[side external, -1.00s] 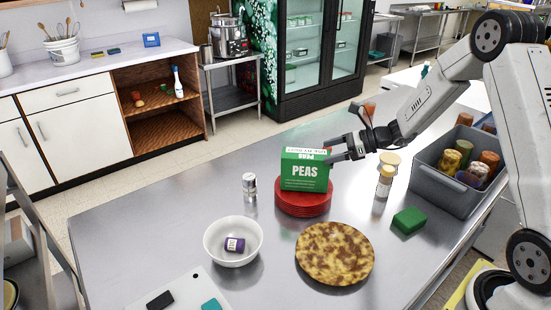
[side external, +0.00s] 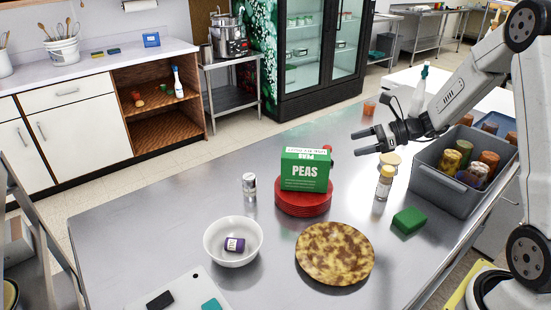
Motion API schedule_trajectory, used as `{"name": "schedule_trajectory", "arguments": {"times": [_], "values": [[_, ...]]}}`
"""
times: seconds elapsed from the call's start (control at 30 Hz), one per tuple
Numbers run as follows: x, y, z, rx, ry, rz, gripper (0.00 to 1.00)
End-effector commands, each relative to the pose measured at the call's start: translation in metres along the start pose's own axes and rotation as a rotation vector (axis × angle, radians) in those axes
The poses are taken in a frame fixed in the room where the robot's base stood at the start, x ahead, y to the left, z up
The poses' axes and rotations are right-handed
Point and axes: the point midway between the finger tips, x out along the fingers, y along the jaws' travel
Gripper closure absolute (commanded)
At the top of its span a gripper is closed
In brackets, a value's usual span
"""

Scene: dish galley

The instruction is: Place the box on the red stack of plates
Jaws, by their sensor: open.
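The green box (side external: 306,170) labelled PEAS stands upright on the red stack of plates (side external: 302,205) on the metal table. Its bottom rests on the top plate. My gripper (side external: 361,143) is open and empty, to the right of the box and a little above the table, clear of the box. A small red thing shows at the box's right upper edge, mostly hidden behind it.
A brown mottled round plate (side external: 334,253), a white bowl (side external: 233,242) holding a purple item, a can (side external: 249,187), a shaker bottle (side external: 384,183) and a green block (side external: 408,221) stand around the stack. A grey bin (side external: 447,192) of jars is at right. The table's left is clear.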

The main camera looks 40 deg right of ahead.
Motion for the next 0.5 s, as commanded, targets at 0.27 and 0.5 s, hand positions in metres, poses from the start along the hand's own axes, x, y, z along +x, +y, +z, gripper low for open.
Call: {"name": "schedule_trajectory", "arguments": {"times": [0.27, 0.5], "values": [[0.001, 0.002, 0.000, -0.008, 0.008, 0.007, 0.00], [0.016, 0.034, -0.005, -0.136, 0.124, 0.109, 0.00]]}}
